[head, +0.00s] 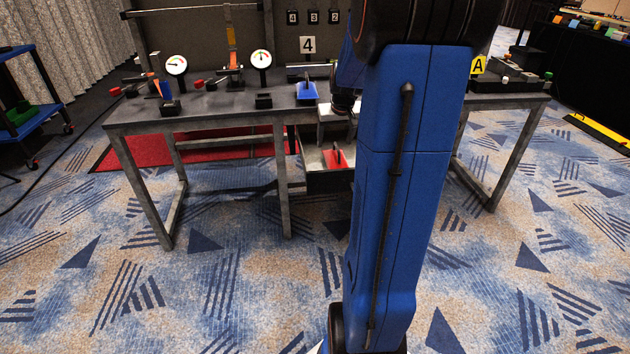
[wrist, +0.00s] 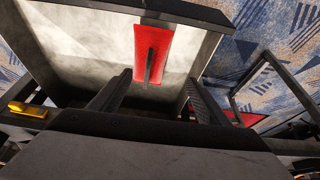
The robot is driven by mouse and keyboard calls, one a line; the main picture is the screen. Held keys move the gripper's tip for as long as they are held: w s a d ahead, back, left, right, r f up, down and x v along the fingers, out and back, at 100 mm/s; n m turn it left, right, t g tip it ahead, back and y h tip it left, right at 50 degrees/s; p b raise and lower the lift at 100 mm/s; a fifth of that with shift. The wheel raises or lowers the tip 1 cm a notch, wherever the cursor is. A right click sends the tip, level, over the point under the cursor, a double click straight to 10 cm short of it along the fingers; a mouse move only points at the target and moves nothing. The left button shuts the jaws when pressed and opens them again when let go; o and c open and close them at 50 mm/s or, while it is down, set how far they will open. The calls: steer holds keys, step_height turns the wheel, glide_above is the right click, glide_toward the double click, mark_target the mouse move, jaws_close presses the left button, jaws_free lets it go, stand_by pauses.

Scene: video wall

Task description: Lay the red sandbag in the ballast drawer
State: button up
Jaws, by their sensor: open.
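The red sandbag (head: 334,158) lies inside the open ballast drawer (head: 330,184) under the table. In the wrist view the red sandbag (wrist: 166,46), with a dark strap handle on top, rests on the pale drawer floor close to the dark rim (wrist: 185,11). My gripper (head: 343,108) is above the drawer, partly hidden behind my blue arm. In the wrist view my gripper (wrist: 160,78) has its two fingers spread, with nothing held between them. The strap appears in the gap between the fingertips; its exact distance from them is hard to tell.
The grey table (head: 215,112) stands over the drawer, with its front edge and legs close to my arm. A blue object (head: 307,91) and two gauges (head: 176,65) are on the tabletop. A blue cart (head: 40,115) stands at far left. The carpet in front is clear.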

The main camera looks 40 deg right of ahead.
steer(key=s+a+r+n+y, duration=0.1)
steer(key=s+a+r, duration=0.25)
steer(key=a, duration=0.75)
steer(key=s+a+r+n, duration=0.2)
steer(key=s+a+r, duration=0.15)
steer(key=a, duration=0.75)
steer(key=s+a+f+n, duration=0.1)
steer(key=s+a, duration=0.6)
steer(key=s, duration=0.2)
steer(key=s+a+f+n+t+y, duration=0.1)
steer(key=s+a+n, duration=0.1)
steer(key=s+a, duration=0.4)
steer(key=s, duration=0.3)
steer(key=shift+a, duration=0.35)
